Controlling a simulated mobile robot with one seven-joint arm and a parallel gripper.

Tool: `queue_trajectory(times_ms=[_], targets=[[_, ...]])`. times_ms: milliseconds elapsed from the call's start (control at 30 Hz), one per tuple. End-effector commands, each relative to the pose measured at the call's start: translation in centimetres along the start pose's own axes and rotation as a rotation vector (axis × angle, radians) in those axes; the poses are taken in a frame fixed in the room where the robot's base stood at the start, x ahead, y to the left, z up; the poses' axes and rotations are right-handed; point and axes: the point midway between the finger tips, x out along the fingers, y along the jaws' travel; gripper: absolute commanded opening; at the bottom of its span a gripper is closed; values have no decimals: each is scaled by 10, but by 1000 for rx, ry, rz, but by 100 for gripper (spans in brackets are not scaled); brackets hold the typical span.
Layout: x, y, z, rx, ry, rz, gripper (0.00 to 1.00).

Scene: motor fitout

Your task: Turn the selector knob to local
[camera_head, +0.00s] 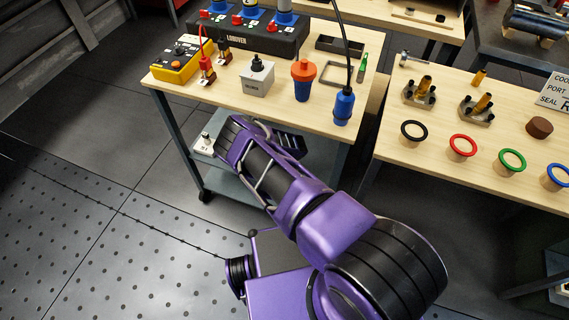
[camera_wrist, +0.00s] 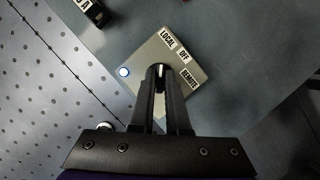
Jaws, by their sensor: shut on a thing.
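The selector box is a pale square plate (camera_wrist: 146,54) on the lower shelf, with the labels LOCAL, OFF and REMOTE along its edge. The selector knob (camera_wrist: 161,69) is dark with a white mark. The mark points up the picture, roughly toward LOCAL. My gripper (camera_wrist: 161,77) is shut on the knob, with one finger on each side; the fingers hide much of it. In the head view the box (camera_head: 203,147) shows at the shelf's left end, and my arm covers the gripper's tips and part of the shelf.
A round light (camera_wrist: 124,72) glows blue-white on the box's left corner. The blue-grey shelf (camera_head: 230,183) lies under the wooden workbench (camera_head: 215,105), whose edge and legs are close to my arm. A dark labelled part (camera_wrist: 92,12) is at upper left.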

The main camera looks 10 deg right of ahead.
Motion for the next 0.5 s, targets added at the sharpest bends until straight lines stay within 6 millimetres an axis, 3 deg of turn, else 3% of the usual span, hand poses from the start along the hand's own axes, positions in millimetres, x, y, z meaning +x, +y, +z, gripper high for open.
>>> queue_trajectory(times_ms=[467,500], targets=[[0,1,-2,-14,3,7,0],[0,1,-2,-14,3,7,19]])
